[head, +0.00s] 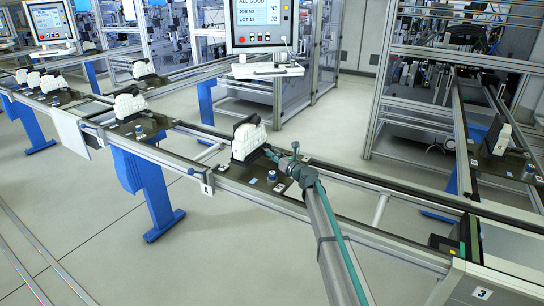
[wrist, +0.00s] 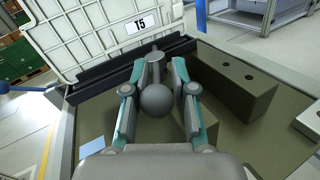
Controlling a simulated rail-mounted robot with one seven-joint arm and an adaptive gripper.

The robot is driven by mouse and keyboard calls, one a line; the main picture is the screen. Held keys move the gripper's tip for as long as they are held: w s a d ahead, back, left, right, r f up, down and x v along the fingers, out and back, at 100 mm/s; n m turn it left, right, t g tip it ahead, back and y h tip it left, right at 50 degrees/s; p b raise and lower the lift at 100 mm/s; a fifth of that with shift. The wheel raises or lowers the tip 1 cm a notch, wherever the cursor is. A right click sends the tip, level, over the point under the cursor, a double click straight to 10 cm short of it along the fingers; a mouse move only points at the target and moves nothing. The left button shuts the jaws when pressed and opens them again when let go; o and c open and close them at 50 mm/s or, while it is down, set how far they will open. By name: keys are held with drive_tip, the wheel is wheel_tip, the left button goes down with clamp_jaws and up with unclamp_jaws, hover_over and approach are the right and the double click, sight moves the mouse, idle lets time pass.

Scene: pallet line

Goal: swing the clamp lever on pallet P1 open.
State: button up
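The clamp lever (wrist: 157,66), a grey rod ending in a round ball knob (wrist: 156,101), stands between the fingers of my gripper (wrist: 158,72) in the wrist view. The fingers are apart, one on each side of the knob and rod, with a narrow gap visible; I see no firm grip. In the head view my gripper (head: 270,153) is over the pallet (head: 262,182), just right of the white part (head: 248,140); the lever is too small to make out there. No P1 marking is readable.
The white ribbed part (wrist: 100,38) with a "T5"-like label stands behind the lever in a dark holder (wrist: 95,87). A brown block (wrist: 235,85) with holes stands right of my gripper. Another pallet (head: 140,127) with a white part sits farther left on the rail.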

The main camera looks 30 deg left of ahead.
drive_tip(key=shift+s, duration=0.1)
drive_tip(key=shift+s+d, duration=0.1)
drive_tip(key=shift+s+d, duration=0.2)
drive_tip(key=shift+d, duration=0.1)
drive_tip(key=v, duration=1.1)
drive_tip(key=shift+d, duration=0.15)
drive_tip(key=shift+w, duration=0.1)
